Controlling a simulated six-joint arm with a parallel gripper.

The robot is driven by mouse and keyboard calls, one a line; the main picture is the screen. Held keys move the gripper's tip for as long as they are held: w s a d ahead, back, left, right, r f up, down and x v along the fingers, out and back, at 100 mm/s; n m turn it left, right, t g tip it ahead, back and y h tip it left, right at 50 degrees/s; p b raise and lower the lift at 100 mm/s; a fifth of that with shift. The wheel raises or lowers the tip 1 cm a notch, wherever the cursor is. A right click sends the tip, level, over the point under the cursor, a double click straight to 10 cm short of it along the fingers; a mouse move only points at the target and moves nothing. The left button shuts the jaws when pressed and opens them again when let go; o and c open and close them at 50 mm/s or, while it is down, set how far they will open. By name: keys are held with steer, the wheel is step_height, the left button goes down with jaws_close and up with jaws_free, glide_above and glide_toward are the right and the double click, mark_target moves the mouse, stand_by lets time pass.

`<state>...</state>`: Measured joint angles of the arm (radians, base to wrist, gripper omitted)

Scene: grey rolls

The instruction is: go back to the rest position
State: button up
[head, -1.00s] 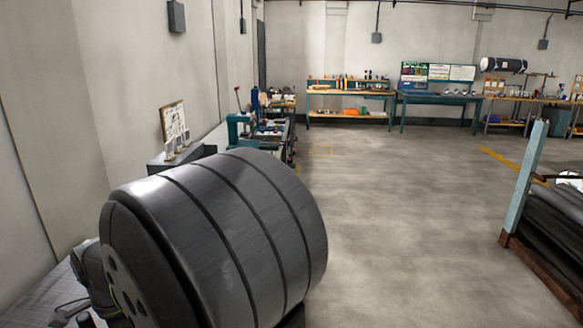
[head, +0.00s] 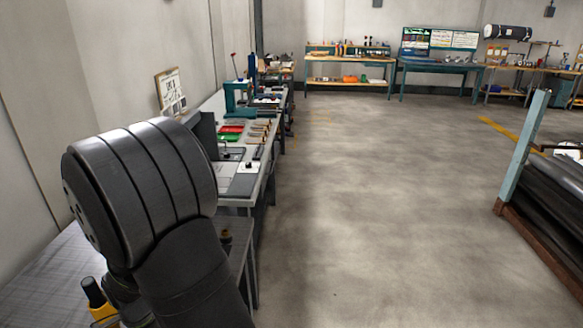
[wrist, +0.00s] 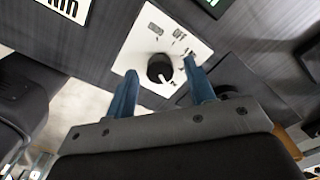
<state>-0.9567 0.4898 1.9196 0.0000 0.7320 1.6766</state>
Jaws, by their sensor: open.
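My gripper (wrist: 160,66) shows in the wrist view as two blue fingers spread apart, with nothing held between them. A black round knob (wrist: 159,70) on a white labelled plate (wrist: 143,30) appears beyond and between the fingertips; I cannot tell the exact gap. In the head view my dark arm link fills the lower left, and I cannot make out the gripper there.
A workbench (head: 238,186) with red and green trays and tools runs beside my arm on the left, near the wall. A grey table (head: 50,285) is at lower left. A rack with dark rolls (head: 550,205) stands at right. The middle floor (head: 380,200) is clear.

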stand_by(0.3)
step_height(320, 180, up, 18)
step_height(320, 180, down, 18)
steer(key=shift+f, duration=0.2)
steer(key=shift+r+n, duration=0.2)
steer(key=shift+n, duration=0.6)
steer(key=n, duration=1.5)
